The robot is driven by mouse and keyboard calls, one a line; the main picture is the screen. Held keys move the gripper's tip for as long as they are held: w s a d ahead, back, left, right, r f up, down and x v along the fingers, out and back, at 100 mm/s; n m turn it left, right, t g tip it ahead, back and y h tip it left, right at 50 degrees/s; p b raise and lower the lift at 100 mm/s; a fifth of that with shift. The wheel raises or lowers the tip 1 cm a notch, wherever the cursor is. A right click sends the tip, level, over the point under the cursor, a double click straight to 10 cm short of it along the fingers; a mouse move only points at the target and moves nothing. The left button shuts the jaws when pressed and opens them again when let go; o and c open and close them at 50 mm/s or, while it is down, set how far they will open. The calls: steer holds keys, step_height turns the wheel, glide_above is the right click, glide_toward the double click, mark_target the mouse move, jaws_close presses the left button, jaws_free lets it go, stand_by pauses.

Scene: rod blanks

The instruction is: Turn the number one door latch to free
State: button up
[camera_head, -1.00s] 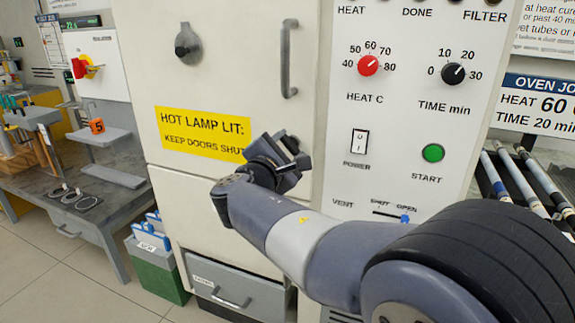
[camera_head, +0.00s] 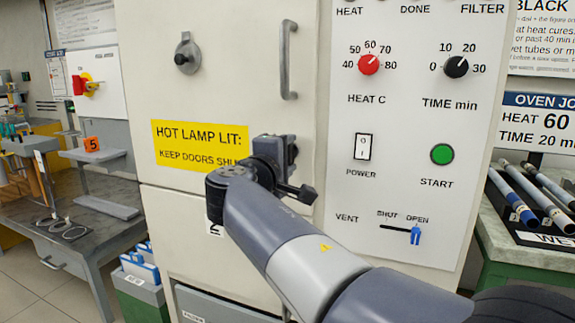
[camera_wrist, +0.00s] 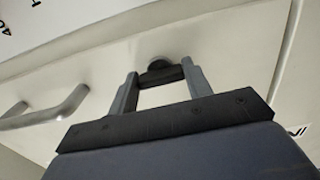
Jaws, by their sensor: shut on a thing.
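My gripper (camera_head: 288,147) is at the lower right of the cream upper oven door (camera_head: 230,80), beneath its grey handle (camera_head: 289,60). In the wrist view, my gripper's fingers (camera_wrist: 160,85) are shut on the black knob of a door latch (camera_wrist: 159,67), which stands on a round base against the door. My wrist and gripper mostly hide this latch in the head view. Its number and the way it points cannot be read.
A yellow warning sign (camera_head: 200,143) is left of my gripper. The control panel to the right has a red heat knob (camera_head: 369,64), green start button (camera_head: 442,154) and blue vent slider (camera_head: 415,235). A workbench (camera_head: 90,230) stands at left.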

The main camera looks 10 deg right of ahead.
stand_by(0.4)
steer(key=o, duration=1)
steer(key=shift+s+a, duration=0.1)
steer(key=p+v, duration=0.2)
steer(key=v, duration=0.8)
steer(key=shift+s+a, duration=0.15)
steer(key=shift+s, duration=0.1)
steer(key=b+x, duration=0.2)
steer(key=x, duration=0.9)
